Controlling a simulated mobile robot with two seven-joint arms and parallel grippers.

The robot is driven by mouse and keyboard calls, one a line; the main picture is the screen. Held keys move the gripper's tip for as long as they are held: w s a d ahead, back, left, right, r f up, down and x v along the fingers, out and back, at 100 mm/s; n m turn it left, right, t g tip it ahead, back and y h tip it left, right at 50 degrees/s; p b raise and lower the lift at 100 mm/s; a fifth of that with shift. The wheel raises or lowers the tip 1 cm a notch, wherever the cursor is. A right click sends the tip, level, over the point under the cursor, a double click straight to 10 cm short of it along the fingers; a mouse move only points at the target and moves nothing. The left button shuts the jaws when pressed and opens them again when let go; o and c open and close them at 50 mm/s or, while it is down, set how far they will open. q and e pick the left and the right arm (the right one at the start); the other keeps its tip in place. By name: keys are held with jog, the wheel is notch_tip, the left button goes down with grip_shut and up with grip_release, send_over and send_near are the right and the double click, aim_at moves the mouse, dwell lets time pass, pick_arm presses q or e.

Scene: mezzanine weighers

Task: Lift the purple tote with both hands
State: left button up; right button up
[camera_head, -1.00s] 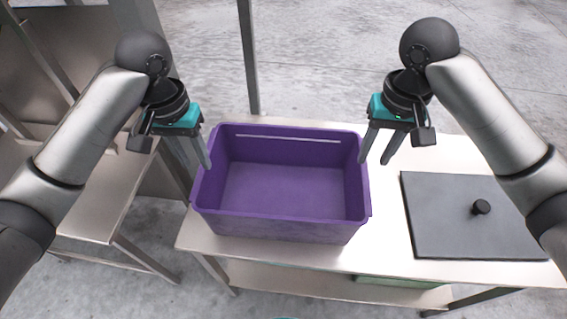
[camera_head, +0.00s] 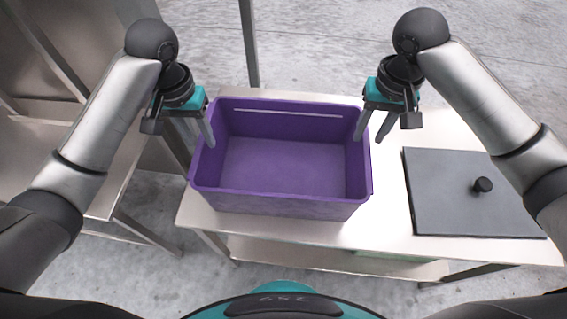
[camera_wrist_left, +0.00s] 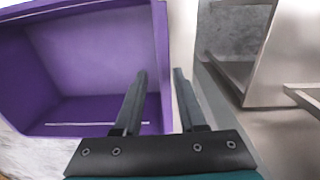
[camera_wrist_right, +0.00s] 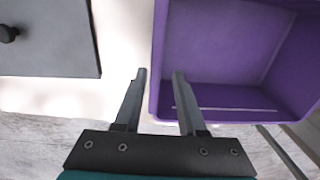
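The purple tote (camera_head: 280,204) is an empty open box standing upright on a light metal table. It also shows in the left wrist view (camera_wrist_left: 95,55) and the right wrist view (camera_wrist_right: 225,60). My left gripper (camera_head: 204,140) is open at the tote's left wall, and in the left wrist view its fingers (camera_wrist_left: 160,75) lie to either side of that wall's rim. My right gripper (camera_head: 368,136) is open at the right wall, with its fingers (camera_wrist_right: 160,75) to either side of that rim. I cannot tell whether any finger touches the tote.
A dark grey board with a black knob (camera_head: 482,185) lies on the table (camera_head: 385,225) right of the tote. Another metal table (camera_head: 110,190) stands to the left, across a gap. A thin metal post (camera_head: 249,45) rises behind the tote.

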aim_at(216, 168)
pick_arm(q)
jog(key=f, duration=1)
jog(key=shift+d+f, duration=0.2)
jog(key=shift+f, duration=0.1)
pick_arm(e)
jog(key=f, duration=1)
jog(key=shift+a+f, duration=0.25)
jog(key=shift+f, duration=0.05)
pick_arm(q)
jog(key=c, duration=0.6)
pick_arm(e)
jog(key=c, duration=0.6)
pick_arm(q)
jog(key=shift+d, duration=0.15)
grip_shut()
pick_arm(e)
jog(key=shift+a, duration=0.15)
grip_shut()
